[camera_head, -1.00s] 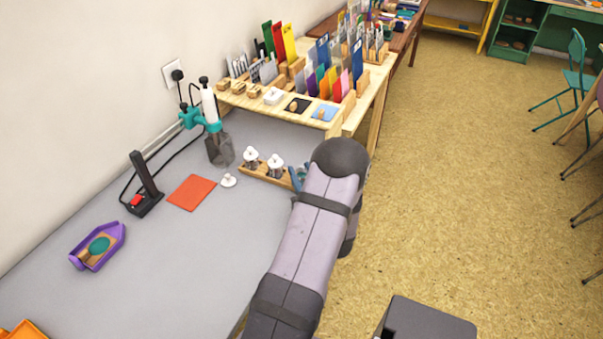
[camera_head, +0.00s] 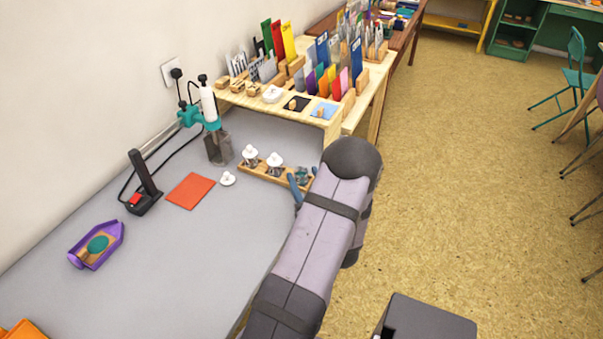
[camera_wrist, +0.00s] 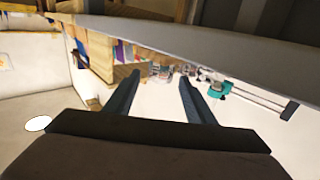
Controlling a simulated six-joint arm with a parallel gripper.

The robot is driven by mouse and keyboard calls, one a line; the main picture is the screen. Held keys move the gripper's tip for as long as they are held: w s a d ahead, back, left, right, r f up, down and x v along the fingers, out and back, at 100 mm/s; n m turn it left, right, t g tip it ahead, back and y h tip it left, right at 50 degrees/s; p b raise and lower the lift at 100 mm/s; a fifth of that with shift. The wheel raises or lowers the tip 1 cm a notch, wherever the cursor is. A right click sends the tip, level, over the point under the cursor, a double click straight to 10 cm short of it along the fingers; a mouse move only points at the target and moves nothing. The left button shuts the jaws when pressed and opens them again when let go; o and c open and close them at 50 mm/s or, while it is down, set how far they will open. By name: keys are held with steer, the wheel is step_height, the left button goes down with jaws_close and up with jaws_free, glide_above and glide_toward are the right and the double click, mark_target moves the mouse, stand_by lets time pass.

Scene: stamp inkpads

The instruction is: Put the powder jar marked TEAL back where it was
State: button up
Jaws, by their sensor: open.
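A wooden rack (camera_head: 262,175) on the grey table holds two clear jars with white lids, a left one (camera_head: 250,157) and a middle one (camera_head: 274,164). At its right end stands a jar with teal showing (camera_head: 302,175), seemingly without a white lid; its marking is not readable. My gripper (camera_head: 301,186) is beside this jar, with its blue fingers partly hidden by my arm.
A white knobbed lid (camera_head: 228,179) lies left of the rack. Nearby are an orange-red mat (camera_head: 190,191), a teal clamp stand (camera_head: 192,117), a black upright device (camera_head: 145,180) and a purple tray (camera_head: 97,258). A wooden shelf unit (camera_head: 250,101) stands behind.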

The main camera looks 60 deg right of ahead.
steer(key=v, duration=0.8)
steer(key=shift+s+a+b, duration=0.25)
steer(key=shift+b, duration=0.2)
